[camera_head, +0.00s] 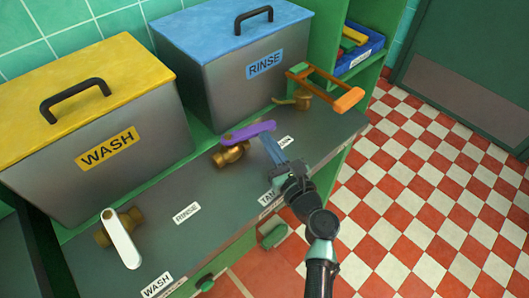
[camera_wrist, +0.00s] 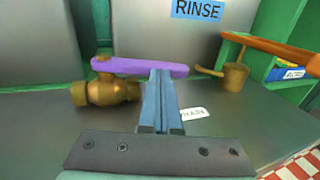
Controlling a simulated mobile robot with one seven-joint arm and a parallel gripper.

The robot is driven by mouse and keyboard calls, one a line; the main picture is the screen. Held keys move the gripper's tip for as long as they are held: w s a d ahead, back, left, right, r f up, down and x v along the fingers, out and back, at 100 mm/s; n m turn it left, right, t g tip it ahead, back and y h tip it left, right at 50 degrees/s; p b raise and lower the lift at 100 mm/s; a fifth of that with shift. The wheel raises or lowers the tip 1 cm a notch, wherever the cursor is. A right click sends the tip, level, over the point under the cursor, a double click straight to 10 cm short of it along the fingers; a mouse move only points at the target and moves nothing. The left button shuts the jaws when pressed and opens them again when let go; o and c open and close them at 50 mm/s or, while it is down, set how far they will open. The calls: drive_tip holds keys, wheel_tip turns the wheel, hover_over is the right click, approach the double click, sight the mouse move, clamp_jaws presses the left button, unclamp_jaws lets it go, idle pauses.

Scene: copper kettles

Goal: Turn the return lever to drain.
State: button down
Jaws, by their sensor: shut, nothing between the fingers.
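The purple lever (camera_head: 248,131) sits on a brass valve (camera_head: 231,154) in the middle of the grey counter. It lies sideways, its free end pointing right; it also shows in the wrist view (camera_wrist: 140,66). Two white labels lie near it: one partly covered, starting "TA" (camera_head: 268,198), at the front, and one apparently reading "DRAIN" (camera_wrist: 195,113) at the right. My gripper (camera_head: 267,138) is shut and empty. Its blue fingers (camera_wrist: 161,76) reach to the front side of the lever near its free end. I cannot tell whether they touch it.
A white lever (camera_head: 122,240) on another brass valve stands at the left, near labels "RINSE" (camera_head: 187,213) and "WASH" (camera_head: 157,285). An orange handle (camera_head: 349,100) with a brass part stands at the right. The yellow WASH box (camera_head: 92,140) and blue-lidded RINSE box (camera_head: 245,75) stand behind.

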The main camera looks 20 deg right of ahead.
drive_tip(key=shift+w+d+n+y, duration=0.25)
drive_tip(key=shift+w+n+y, duration=0.15)
drive_tip(key=shift+y, duration=0.2)
drive_tip(key=shift+w+d, duration=0.2)
drive_tip(key=shift+w, duration=0.75)
drive_tip(key=shift+w+r, duration=0.1)
drive_tip(key=shift+r, duration=0.05)
